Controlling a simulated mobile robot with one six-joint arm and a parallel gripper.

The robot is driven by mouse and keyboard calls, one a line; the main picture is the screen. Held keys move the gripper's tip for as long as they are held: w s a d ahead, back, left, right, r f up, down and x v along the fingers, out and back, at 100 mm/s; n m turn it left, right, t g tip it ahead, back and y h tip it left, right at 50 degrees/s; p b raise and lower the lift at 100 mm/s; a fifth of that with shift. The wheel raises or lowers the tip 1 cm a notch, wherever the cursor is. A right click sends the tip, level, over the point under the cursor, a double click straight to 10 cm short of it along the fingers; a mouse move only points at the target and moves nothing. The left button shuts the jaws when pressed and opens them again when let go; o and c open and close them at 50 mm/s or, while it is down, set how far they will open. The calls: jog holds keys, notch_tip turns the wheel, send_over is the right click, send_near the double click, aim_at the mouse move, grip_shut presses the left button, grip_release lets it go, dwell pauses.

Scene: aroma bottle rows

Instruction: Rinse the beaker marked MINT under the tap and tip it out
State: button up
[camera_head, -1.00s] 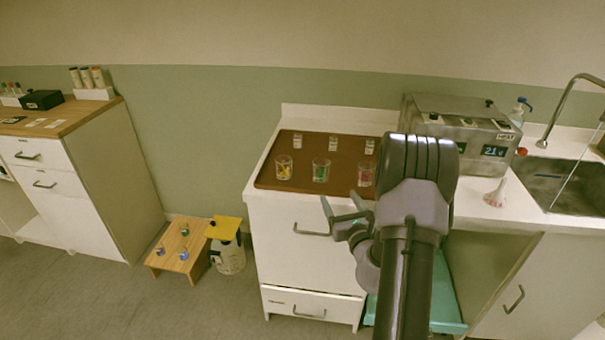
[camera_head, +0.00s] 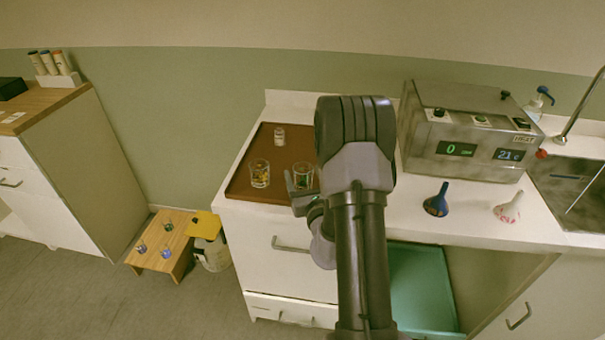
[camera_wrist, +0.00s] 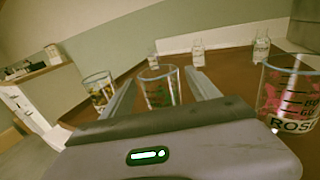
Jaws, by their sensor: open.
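A clear beaker with green marks (camera_head: 303,176) stands on the brown tray (camera_head: 240,187), partly behind my arm. In the wrist view this beaker (camera_wrist: 160,88) shows between the open fingers of my gripper (camera_wrist: 160,77), and I cannot tell how far in it sits. No name is readable on it. My gripper (camera_head: 296,186) holds nothing visible. A beaker with yellow marks (camera_head: 260,174) stands to its left. The beaker marked ROSE (camera_wrist: 290,92) stands at the right in the wrist view. The tap (camera_head: 576,115) and sink (camera_head: 568,185) are at the far right.
Small bottles stand behind the beakers, one clear in the head view (camera_head: 279,136). A steel device with displays (camera_head: 465,130) stands between tray and sink. My arm hides the tray's right part.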

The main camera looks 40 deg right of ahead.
jog(key=shift+s+a, duration=0.1)
jog(key=shift+c, duration=0.9)
jog(key=c, duration=1.3)
